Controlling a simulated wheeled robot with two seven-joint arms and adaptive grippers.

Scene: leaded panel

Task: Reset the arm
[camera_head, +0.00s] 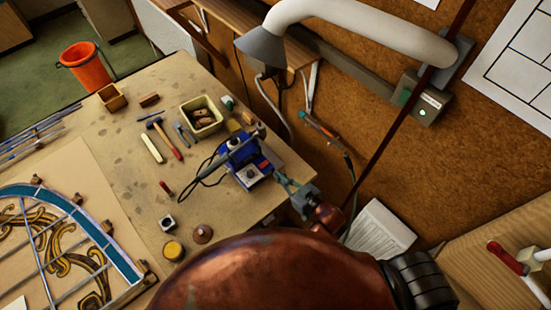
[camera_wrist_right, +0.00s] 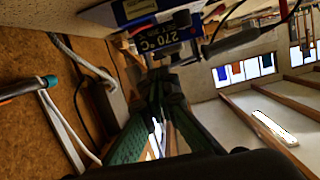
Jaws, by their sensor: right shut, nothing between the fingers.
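My right gripper (camera_head: 283,181) reaches in from the lower right of the head view, at the right edge of the workbench (camera_head: 125,165). Its fingertips are close beside the blue soldering station (camera_head: 250,172); I cannot tell whether they touch it. In the wrist view the green fingers (camera_wrist_right: 158,80) come together, shut and empty, below the station's display (camera_wrist_right: 160,38), which reads 270 °C. My large copper-coloured arm fills the bottom middle of the head view and hides part of the bench. My left gripper is not in view.
A leaded panel (camera_head: 127,268) lies at lower left. A fume hose (camera_head: 365,32) hangs above, before the cork wall (camera_head: 400,160). Papers (camera_head: 380,232) lie right of the bench.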

